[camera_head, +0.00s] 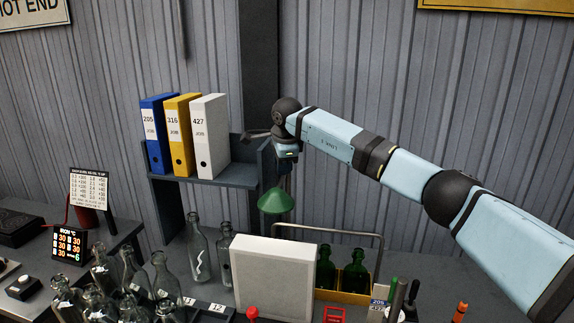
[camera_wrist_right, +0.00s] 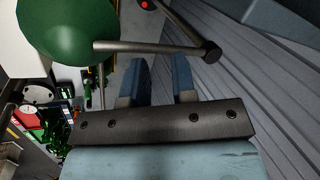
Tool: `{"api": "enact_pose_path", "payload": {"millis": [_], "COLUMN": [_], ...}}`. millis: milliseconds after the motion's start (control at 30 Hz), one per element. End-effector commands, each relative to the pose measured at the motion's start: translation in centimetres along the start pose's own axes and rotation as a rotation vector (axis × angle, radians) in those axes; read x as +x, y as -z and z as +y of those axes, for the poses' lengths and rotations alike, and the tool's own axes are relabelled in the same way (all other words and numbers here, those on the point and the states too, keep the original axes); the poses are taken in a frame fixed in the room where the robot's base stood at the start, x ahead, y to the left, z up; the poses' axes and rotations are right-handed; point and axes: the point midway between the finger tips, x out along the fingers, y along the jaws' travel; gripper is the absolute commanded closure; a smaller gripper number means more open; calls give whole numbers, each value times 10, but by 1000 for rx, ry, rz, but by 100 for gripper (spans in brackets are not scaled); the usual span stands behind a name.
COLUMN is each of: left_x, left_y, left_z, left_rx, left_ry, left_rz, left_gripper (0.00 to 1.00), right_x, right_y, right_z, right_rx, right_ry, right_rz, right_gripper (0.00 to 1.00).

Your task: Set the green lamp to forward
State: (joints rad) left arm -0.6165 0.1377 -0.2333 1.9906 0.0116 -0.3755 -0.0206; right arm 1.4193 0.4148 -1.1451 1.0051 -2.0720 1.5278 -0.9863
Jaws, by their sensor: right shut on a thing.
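The green lamp (camera_head: 276,201) has a cone-shaped shade and hangs in front of the dark post, right of the shelf. Its shade also fills the upper left of the right wrist view (camera_wrist_right: 68,28), with a grey metal rod (camera_wrist_right: 150,47) running from it to a dark round joint (camera_wrist_right: 211,52). My right gripper (camera_head: 287,178) points down just above and behind the shade. In the wrist view its two blue fingers (camera_wrist_right: 158,68) stand a little apart, with the rod across their tips, and it is shut on the lamp's rod. The exact contact is hard to see. My left gripper is out of view.
A grey shelf (camera_head: 225,173) with blue, yellow and white binders stands left of the lamp. Below are a white box (camera_head: 273,278), clear bottles (camera_head: 196,247) and green bottles (camera_head: 355,272) in a yellow crate. My right arm spans the right side.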

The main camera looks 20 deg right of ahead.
Motion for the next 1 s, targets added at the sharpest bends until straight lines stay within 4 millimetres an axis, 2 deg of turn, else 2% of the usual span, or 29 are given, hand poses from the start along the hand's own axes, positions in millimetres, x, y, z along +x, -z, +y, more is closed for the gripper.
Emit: {"api": "enact_pose_path", "payload": {"millis": [400,433,533,833,1000], "left_x": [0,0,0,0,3], "left_y": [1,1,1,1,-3], "left_z": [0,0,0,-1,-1], "left_rx": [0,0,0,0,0], "left_ry": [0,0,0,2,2], "left_rz": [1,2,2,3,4], "left_gripper": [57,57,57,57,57], "right_x": [0,0,0,-1,-18], "right_y": [-1,-1,-1,-1,-1], "right_z": [0,0,0,0,0], "right_rx": [6,5,5,5,5], "right_ry": [1,1,0,1,2], "right_rz": [0,0,0,0,-1], "right_gripper": [100,70,49,49,49]}}
